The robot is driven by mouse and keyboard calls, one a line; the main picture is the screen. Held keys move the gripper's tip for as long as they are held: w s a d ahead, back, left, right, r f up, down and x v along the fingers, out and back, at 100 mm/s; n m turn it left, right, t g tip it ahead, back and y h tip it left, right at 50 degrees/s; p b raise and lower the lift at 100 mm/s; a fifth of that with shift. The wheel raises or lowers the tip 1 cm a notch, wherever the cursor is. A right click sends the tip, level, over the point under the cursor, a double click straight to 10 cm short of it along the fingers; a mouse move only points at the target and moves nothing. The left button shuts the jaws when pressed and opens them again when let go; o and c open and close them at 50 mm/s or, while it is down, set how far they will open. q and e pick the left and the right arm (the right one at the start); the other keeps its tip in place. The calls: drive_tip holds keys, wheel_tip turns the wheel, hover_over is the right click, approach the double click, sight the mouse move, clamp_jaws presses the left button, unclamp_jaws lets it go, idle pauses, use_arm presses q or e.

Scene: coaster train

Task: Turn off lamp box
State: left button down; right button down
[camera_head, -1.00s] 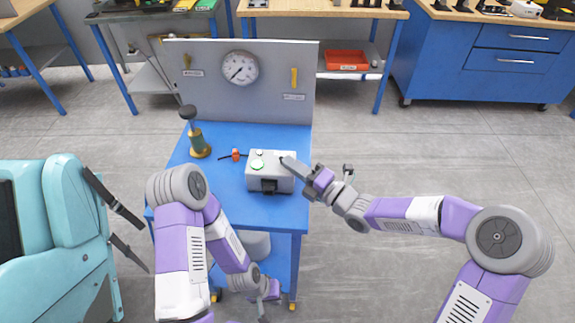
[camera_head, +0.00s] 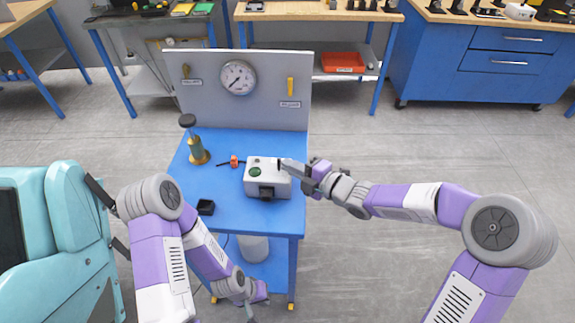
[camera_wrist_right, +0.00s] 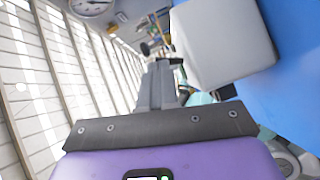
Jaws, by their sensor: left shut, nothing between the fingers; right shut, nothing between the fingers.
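The lamp box (camera_head: 281,187) is a light grey box on the blue table, with a black part on its front. The round green lamp (camera_head: 255,172) on its top looks dark green. My right gripper (camera_head: 284,164) is shut, its fingertips at the right part of the box's top. I cannot tell whether they touch it. In the right wrist view the shut fingers (camera_wrist_right: 158,85) hold nothing, and the box's plain grey side (camera_wrist_right: 222,45) is beside them. My left gripper (camera_head: 250,314) is shut and low, in front of the table, below its top.
On the blue table (camera_head: 240,216) stand a brass pump-like piece (camera_head: 197,150), a small orange part (camera_head: 234,161) with a black lead and a small black tray (camera_head: 205,207). A grey back panel with a gauge (camera_head: 238,77) rises behind. A teal chair-like thing (camera_head: 75,215) is at the left.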

drive_tip(key=r+p+v, duration=0.1)
drive_tip(key=p+v, duration=0.1)
drive_tip(key=v, duration=1.1)
drive_tip(key=shift+d+p, duration=0.15)
drive_tip(key=shift+p, duration=0.15)
drive_tip(key=shift+s+f, duration=0.1)
wheel_tip(320, 180, down, 18)
drive_tip(key=d+m+h, duration=0.1)
drive_tip(key=m+h, duration=0.5)
drive_tip(key=m, duration=1)
drive_tip(key=s+f+m+g+h, duration=0.3)
drive_tip(key=s+f+m+g, duration=0.5)
drive_tip(key=s+f+m, duration=0.6)
drive_tip(key=s+f, duration=0.3)
drive_tip(key=s, duration=0.1)
drive_tip(key=shift+s+d+h, duration=0.25)
drive_tip(key=shift+s+h, duration=0.05)
drive_tip(key=shift+w+a, duration=0.1)
drive_tip(key=shift+a, duration=0.05)
